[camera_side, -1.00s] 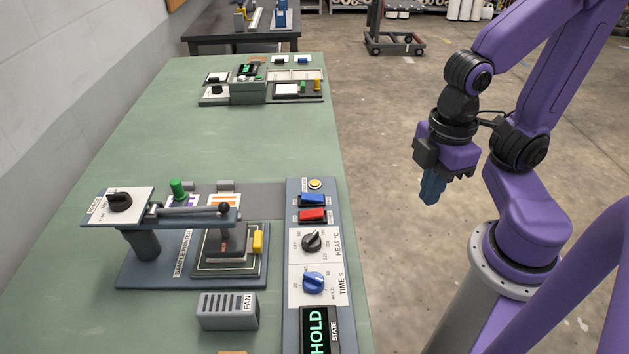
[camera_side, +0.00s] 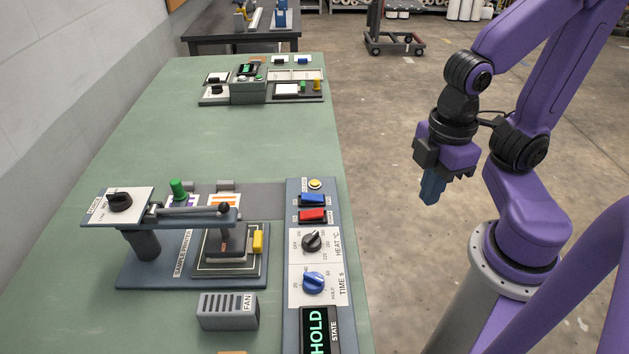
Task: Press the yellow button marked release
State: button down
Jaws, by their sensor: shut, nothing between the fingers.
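A round yellow button (camera_side: 314,184) sits at the far end of the control panel (camera_side: 294,240). The small label beside it is too small to read for certain. A yellow block (camera_side: 258,242) is on the right side of the press (camera_side: 228,240). My gripper (camera_side: 431,198) is shut and empty. It points down, to the right of the bench and well apart from the panel and the button.
A blue switch (camera_side: 312,200), a red switch (camera_side: 312,215), a heat knob (camera_side: 312,242) and a blue time knob (camera_side: 313,282) line the panel. The display (camera_side: 317,332) reads HOLD. A lever (camera_side: 190,210) crosses the press.

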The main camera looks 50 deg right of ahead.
jog(key=w+a+f+m+y, duration=0.2)
jog(key=w+a+m+y, duration=0.15)
jog(key=a+m, duration=0.4)
jog(key=m+t+h, duration=0.5)
jog(key=m+t, duration=0.4)
jog(key=m, duration=2.4)
send_over(317, 184)
notch_tip(317, 184, down, 3)
jog(key=shift+f+y, duration=0.1)
jog(key=shift+y, duration=0.15)
jog(key=shift+f, duration=4.35)
jog(key=shift+f, duration=0.15)
jog(key=shift+f, duration=0.25)
